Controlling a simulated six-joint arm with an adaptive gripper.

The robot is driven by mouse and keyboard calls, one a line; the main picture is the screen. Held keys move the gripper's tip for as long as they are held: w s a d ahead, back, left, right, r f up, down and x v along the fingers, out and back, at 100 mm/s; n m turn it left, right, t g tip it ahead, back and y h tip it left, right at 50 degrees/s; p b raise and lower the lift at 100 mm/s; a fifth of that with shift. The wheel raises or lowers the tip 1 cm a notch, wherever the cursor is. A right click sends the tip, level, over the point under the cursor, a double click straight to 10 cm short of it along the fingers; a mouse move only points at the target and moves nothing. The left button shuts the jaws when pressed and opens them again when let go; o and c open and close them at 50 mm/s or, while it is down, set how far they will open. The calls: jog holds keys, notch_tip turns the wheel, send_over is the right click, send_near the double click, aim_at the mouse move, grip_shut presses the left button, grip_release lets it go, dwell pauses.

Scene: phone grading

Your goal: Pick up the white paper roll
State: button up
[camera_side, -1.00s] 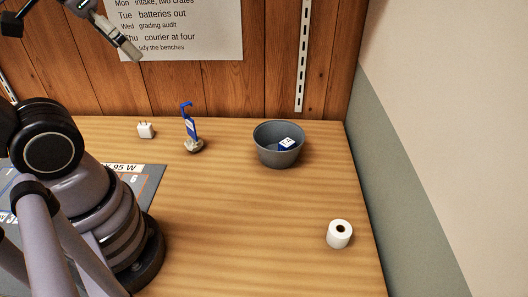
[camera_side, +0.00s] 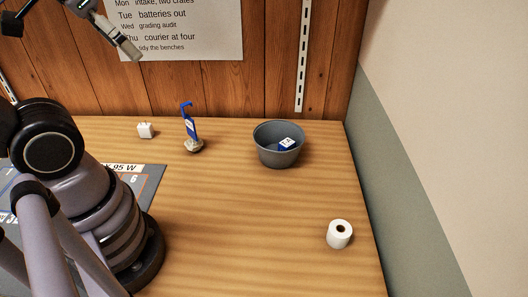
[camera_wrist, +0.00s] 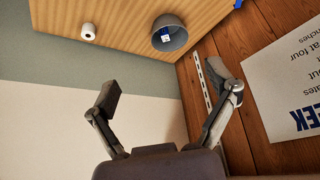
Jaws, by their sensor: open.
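The white paper roll (camera_side: 339,235) stands upright on the wooden bench near its right edge, with its dark core hole facing up. In the wrist view the roll (camera_wrist: 88,32) is small, at the upper left, well away from my gripper. My gripper (camera_wrist: 168,101) is open and empty in the wrist view, its two fingers wide apart with nothing between them.
A grey bowl (camera_side: 279,146) with a blue and white item inside stands behind the roll. A blue upright item (camera_side: 190,125) and a white plug (camera_side: 145,130) stand further left. A wall (camera_side: 440,140) rises beyond the right edge. The bench around the roll is clear.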

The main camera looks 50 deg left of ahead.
jog(key=w+d+f+m, duration=0.1)
jog(key=w+d+f, duration=0.1)
jog(key=w, duration=0.4)
jog(key=w+d+f+m, duration=0.1)
jog(key=w+d, duration=0.2)
jog(key=w, duration=0.3)
jog(key=m+g+h, duration=0.2)
jog(key=m+h, duration=0.1)
jog(key=m, duration=0.3)
send_over(338, 229)
jog(key=s+a, duration=0.4)
notch_tip(338, 229, down, 24)
jog(key=x, duration=0.8)
jog(key=shift+d+f, duration=0.25)
jog(key=shift+d, duration=0.1)
jog(key=shift+x, duration=3)
jog(key=shift+w, duration=0.1)
jog(key=shift+c, duration=0.4)
jog(key=c, duration=1.2)
